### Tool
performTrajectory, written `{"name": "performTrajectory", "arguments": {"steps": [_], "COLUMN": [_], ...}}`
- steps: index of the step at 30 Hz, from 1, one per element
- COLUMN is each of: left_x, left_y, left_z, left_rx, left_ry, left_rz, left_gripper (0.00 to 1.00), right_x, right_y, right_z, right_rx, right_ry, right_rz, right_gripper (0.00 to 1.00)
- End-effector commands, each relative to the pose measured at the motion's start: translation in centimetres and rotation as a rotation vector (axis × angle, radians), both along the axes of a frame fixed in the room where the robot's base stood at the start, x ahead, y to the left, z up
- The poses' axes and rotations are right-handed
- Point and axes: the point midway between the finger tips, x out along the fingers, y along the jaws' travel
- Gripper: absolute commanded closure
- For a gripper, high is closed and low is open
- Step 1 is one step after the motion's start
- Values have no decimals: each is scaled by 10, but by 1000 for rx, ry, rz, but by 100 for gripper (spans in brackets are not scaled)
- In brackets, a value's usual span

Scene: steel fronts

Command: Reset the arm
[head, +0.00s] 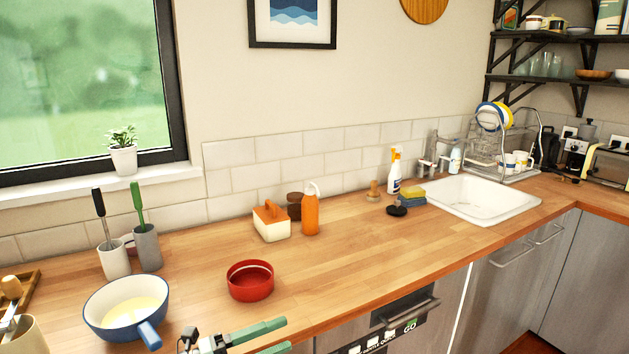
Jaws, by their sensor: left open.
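My left gripper (286,334) shows at the bottom edge, left of centre. Its two green fingers point right and stand apart with nothing between them. It is near the counter's front edge, below the red bowl (250,281) in the picture. The rest of my left arm is mostly cut off by the frame. My right gripper is not in view.
A blue pan (127,308) with pale contents stands left of the gripper, its handle towards me. Utensil holders (147,247), a butter dish (271,223) and an orange bottle (310,212) stand behind.

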Motion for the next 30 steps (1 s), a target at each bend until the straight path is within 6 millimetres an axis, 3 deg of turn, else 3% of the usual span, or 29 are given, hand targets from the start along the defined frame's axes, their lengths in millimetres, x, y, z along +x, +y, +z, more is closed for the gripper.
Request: {"name": "performTrajectory", "arguments": {"steps": [5, 11, 15, 19, 24, 30], "left_x": [-19, -58, -116, -177, -229, -243], "left_y": [17, 60, 85, 95, 96, 95], "left_z": [-38, -122, -195, -246, -277, -284], "left_rx": [-349, -620, -733, -783, -803, -804], "left_ry": [272, 674, 999, 1260, 1459, 1509], "left_rz": [258, 611, 858, 1028, 1139, 1164], "left_gripper": [43, 43, 43, 43, 43, 43], "right_x": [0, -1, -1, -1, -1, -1], "right_y": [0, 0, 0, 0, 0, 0], "right_z": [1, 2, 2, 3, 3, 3], "right_rx": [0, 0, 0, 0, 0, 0], "right_ry": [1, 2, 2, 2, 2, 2], "right_rz": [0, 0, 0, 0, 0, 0], "right_gripper": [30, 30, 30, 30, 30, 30]}}
